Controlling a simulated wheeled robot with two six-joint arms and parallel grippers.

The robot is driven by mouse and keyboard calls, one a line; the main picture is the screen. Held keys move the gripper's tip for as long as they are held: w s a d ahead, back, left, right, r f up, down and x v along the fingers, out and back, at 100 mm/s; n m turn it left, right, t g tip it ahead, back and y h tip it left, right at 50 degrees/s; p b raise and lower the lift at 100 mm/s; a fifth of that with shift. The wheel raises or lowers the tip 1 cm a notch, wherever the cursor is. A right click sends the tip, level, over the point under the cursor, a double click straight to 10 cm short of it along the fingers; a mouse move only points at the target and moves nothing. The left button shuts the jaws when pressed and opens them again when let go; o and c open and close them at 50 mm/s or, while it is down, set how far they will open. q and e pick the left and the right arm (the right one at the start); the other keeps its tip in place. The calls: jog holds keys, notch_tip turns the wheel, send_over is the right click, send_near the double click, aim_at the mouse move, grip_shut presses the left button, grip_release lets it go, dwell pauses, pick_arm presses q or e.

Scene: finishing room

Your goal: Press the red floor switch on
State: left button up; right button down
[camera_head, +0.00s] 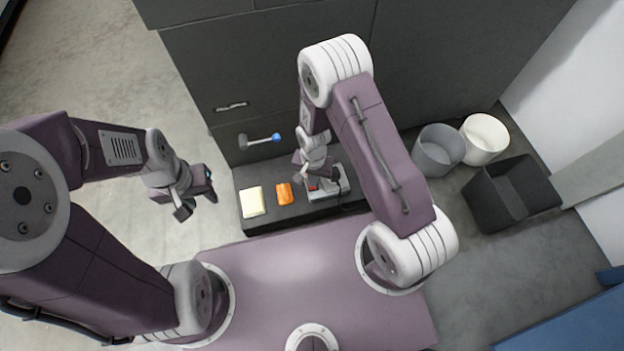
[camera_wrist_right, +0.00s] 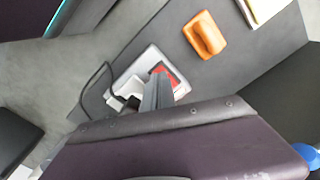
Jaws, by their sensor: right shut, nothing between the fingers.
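The floor switch is a light grey housing (camera_head: 338,184) with a red rocker, on a low dark ledge. In the right wrist view the red rocker (camera_wrist_right: 172,76) shows beside my shut fingers, partly hidden by them, on the grey housing (camera_wrist_right: 143,66). My right gripper (camera_wrist_right: 158,78) is shut and empty, its tips over the rocker; I cannot tell whether they touch it. In the head view my right wrist hides part of the switch. My left gripper (camera_head: 198,205) is open and empty, above the floor left of the ledge.
An orange object (camera_head: 285,194) and a pale yellow block (camera_head: 252,202) lie left of the switch on the dark ledge (camera_head: 290,215). Grey (camera_head: 438,150), white (camera_head: 484,138) and black (camera_head: 512,194) bins stand at right.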

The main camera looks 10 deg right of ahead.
notch_tip(320, 180, up, 6)
jog(key=p, duration=0.5)
jog(key=shift+f, duration=0.25)
